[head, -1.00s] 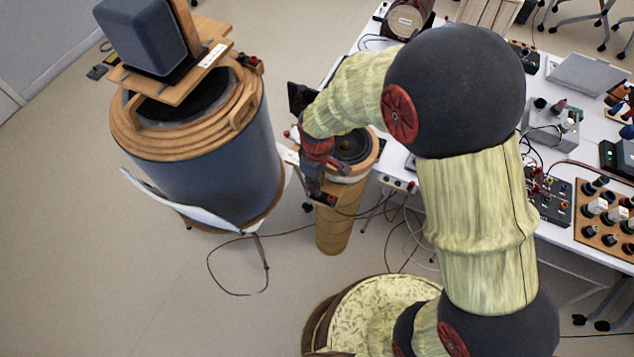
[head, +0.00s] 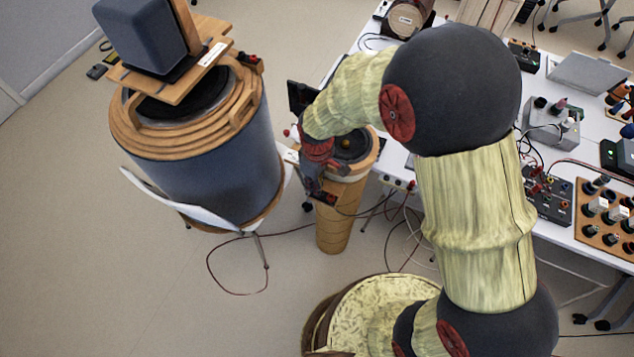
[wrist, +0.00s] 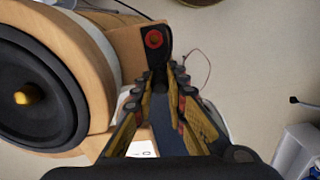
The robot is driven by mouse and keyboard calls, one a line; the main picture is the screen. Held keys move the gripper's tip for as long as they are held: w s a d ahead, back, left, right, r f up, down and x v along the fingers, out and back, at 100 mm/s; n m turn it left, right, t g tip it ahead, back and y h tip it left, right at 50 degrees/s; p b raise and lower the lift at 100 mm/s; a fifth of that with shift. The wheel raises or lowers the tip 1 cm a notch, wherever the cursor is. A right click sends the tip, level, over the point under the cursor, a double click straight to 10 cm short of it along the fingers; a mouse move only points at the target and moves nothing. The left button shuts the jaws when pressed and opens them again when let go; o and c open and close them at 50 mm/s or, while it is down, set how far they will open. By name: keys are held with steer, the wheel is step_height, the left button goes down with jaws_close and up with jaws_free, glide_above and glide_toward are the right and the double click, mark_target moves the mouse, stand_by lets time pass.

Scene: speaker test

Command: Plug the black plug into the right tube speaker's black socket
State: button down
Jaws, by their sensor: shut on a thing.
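The right tube speaker (head: 338,228) is a slim tan tube with a dark cone on top, left of my arm in the head view. In the wrist view its dark cone (wrist: 38,85) with a yellow centre and wooden rim fills the left side. A black terminal block with a red socket (wrist: 154,40) sits just beyond my fingertips. The black socket is not visible; my fingertips cover that part of the block. My gripper (wrist: 160,78) is shut on a small dark thing, likely the black plug, mostly hidden between the fingertips. The tips are at or very near the block; contact is unclear.
A large blue-grey tube speaker (head: 205,165) with a boxy speaker (head: 148,35) on top stands to the left. A white table (head: 570,165) with electronics lies to the right. Loose cables (head: 238,285) run across the floor. Floor at front left is clear.

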steer(key=shift+f+b, duration=0.3)
steer(key=shift+f, duration=0.25)
steer(key=c, duration=1.8)
jaws_free()
steer(key=shift+c, duration=0.2)
steer(key=shift+o, duration=0.6)
steer(key=shift+r, duration=0.2)
steer(key=shift+r+p, duration=2.7)
steer(key=shift+r, duration=0.9)
